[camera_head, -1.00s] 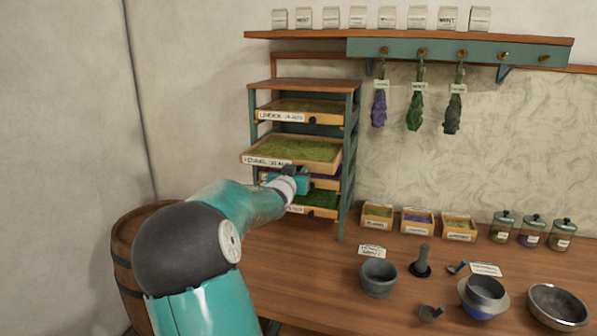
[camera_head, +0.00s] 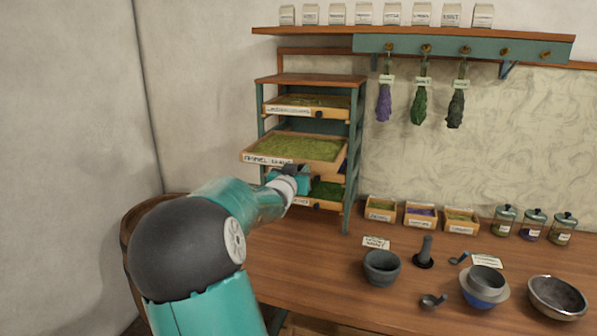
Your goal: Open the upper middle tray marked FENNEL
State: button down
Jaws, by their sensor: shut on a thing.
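The FENNEL tray (camera_head: 296,149) is the upper middle one in the rack. It is a wooden tray full of green herb, with a white label on its front, and it sticks well out past the rack's posts. My gripper (camera_head: 291,171) is at the right part of the tray's front edge, shut on what seems to be its dark knob. The fingertips and the knob are mostly hidden by the gripper's own body.
The rack (camera_head: 311,81) holds another tray (camera_head: 308,105) above and a lower tray (camera_head: 326,191) with green herb. A table (camera_head: 330,275) carries small boxes, jars, a mortar (camera_head: 381,268) and bowls to the right. A barrel (camera_head: 130,225) stands at the left behind my arm.

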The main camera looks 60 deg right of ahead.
jog(key=c, duration=1.2)
grip_release()
jog(key=shift+c, duration=0.2)
jog(key=s+a, duration=0.2)
jog(key=a, duration=1.1)
jog(key=shift+a, duration=0.25)
jog(key=shift+s, duration=0.1)
